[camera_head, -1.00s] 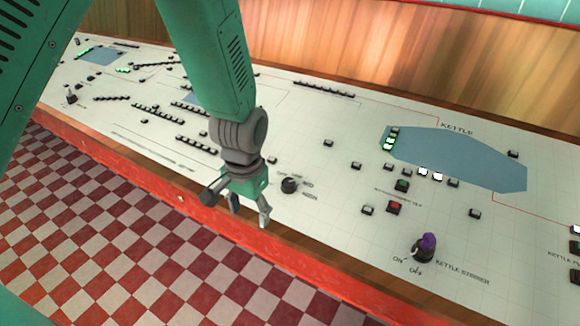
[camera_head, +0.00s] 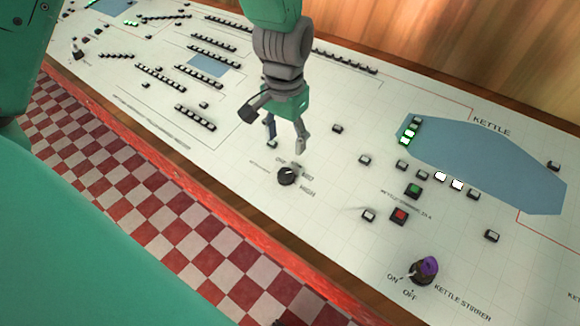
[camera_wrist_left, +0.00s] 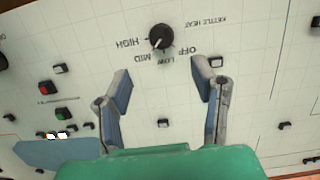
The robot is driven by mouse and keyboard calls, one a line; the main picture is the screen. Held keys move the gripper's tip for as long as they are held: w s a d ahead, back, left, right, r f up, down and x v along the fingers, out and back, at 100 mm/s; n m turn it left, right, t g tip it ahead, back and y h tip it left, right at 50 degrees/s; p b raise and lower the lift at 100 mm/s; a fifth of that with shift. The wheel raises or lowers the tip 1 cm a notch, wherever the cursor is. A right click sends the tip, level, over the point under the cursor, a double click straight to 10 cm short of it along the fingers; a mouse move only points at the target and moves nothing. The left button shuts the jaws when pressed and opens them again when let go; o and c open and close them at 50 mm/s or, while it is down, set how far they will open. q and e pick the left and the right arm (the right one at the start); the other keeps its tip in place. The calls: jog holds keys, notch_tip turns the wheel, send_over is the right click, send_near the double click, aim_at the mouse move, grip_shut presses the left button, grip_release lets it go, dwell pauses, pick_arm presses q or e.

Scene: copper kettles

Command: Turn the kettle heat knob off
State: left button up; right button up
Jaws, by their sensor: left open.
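The kettle heat knob (camera_head: 287,176) is a round black dial on the white control panel (camera_head: 330,225), with position labels around it. In the left wrist view the knob (camera_wrist_left: 161,38) sits beyond and between the fingertips, with HIGH, MID, LOW and OFF printed around it and KETTLE HEAT beside it. A light pointer mark shows on the knob near the LOW and MID side. My left gripper (camera_head: 285,145) is open and empty, above the panel just behind the knob in the head view. It does not touch the knob. My right gripper is not in view.
The purple-topped kettle stirrer knob (camera_head: 425,270) stands at the lower right. Red (camera_head: 400,215) and green (camera_head: 413,191) buttons and several small switches lie right of the knob. A blue kettle shape (camera_head: 490,165) is on the panel. A red edge (camera_head: 240,255) borders the panel's front.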

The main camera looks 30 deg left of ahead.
aim_at(285, 172)
pick_arm(q)
jog(key=f, duration=1)
jog(key=shift+a, duration=0.2)
jog(key=shift+d+f+b, duration=0.1)
jog(key=shift+f+b, duration=0.2)
jog(key=shift+f, duration=0.25)
jog(key=c, duration=1.1)
